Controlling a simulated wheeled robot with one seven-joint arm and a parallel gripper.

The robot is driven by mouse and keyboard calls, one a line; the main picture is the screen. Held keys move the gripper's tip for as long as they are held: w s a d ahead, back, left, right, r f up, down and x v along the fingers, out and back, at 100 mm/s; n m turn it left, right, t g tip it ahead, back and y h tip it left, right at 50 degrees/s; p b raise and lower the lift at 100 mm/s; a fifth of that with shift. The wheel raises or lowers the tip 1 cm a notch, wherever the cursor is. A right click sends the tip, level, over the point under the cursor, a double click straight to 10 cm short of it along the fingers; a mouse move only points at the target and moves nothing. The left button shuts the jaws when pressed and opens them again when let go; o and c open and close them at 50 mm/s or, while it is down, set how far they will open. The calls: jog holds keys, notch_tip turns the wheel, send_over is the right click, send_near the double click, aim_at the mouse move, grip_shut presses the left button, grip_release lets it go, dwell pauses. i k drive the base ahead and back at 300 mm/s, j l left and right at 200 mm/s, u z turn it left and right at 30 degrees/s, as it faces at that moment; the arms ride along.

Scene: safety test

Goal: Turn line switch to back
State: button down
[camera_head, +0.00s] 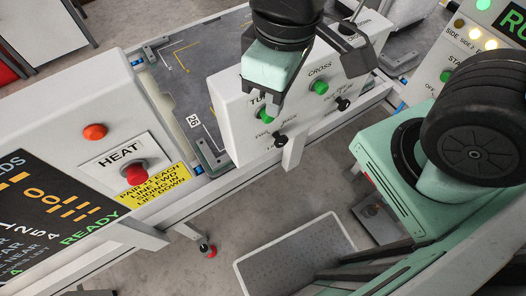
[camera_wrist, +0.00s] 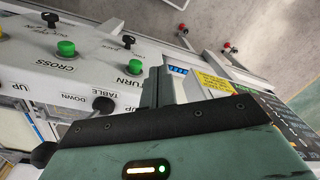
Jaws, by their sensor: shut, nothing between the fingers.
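A white control box (camera_head: 232,92) carries a row of controls in the head view. A black switch (camera_head: 280,140) sits at its lower front, below the green TURN button (camera_head: 266,115); a label beside it seems to read BACK. The switch also shows in the wrist view (camera_wrist: 128,41), beyond the TURN button (camera_wrist: 132,67). Its exact setting is too small to tell. My gripper (camera_wrist: 163,84) is shut and empty, close to the TURN end of the box and apart from the switch. In the head view my wrist hides part of the box top.
A second black switch (camera_head: 342,103) sits by the green CROSS button (camera_head: 320,87). A black TABLE lever (camera_wrist: 103,105) stands near my gripper. A red HEAT button (camera_head: 134,172) is on the left cabinet. A grey bin (camera_head: 295,250) stands on the floor in front.

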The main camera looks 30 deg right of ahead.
aim_at(281, 140)
jog(key=z, duration=1.4)
jog(key=k+j+z, duration=0.3)
jog(key=k, duration=0.25)
jog(key=k+j+z, duration=0.1)
jog(key=k+z, duration=0.25)
jog(key=k, duration=0.25)
